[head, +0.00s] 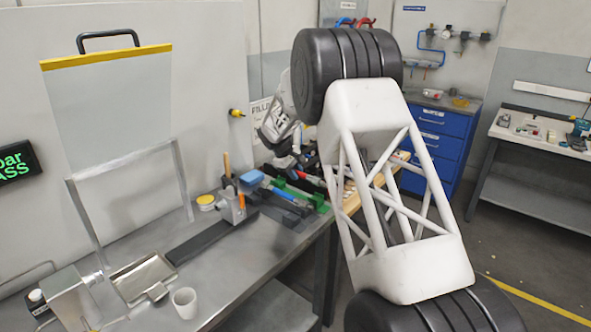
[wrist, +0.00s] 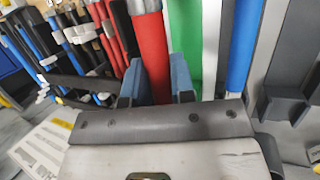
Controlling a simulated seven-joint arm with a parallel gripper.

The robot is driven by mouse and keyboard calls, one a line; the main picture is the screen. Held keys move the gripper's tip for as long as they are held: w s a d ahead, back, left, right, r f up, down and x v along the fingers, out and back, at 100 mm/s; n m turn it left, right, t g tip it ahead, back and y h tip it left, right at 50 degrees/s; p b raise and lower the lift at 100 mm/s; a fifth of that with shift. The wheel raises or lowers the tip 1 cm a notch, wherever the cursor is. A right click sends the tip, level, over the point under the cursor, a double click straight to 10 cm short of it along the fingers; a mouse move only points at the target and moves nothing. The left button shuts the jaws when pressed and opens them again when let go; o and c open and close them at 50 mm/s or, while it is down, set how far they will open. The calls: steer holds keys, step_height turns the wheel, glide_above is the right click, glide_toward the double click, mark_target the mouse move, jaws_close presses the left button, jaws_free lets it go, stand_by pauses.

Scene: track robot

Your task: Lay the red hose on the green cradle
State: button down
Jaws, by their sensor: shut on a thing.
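My gripper (wrist: 156,80) has its two blue fingers on either side of the red hose (wrist: 151,45) in the wrist view, shut on it. A green piece (wrist: 187,38), which looks like part of the green cradle, stands just right of the hose. I cannot tell whether the hose touches it. In the head view, green parts (head: 322,206) show at the far end of the bench, but my arm hides much of the area around my gripper.
A blue hose or bar (wrist: 243,45) lies right of the green piece. Several red, black and blue tool handles crowd the left of the wrist view. In the head view, a white cup (head: 185,302) and a metal tray (head: 144,279) stand on the near bench.

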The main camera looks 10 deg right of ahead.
steer(key=shift+f, duration=2.75)
steer(key=c, duration=0.9)
jaws_free()
steer(key=shift+f, duration=0.1)
steer(key=v, duration=0.7)
steer(key=shift+a+r, duration=0.15)
steer(key=shift+r, duration=0.25)
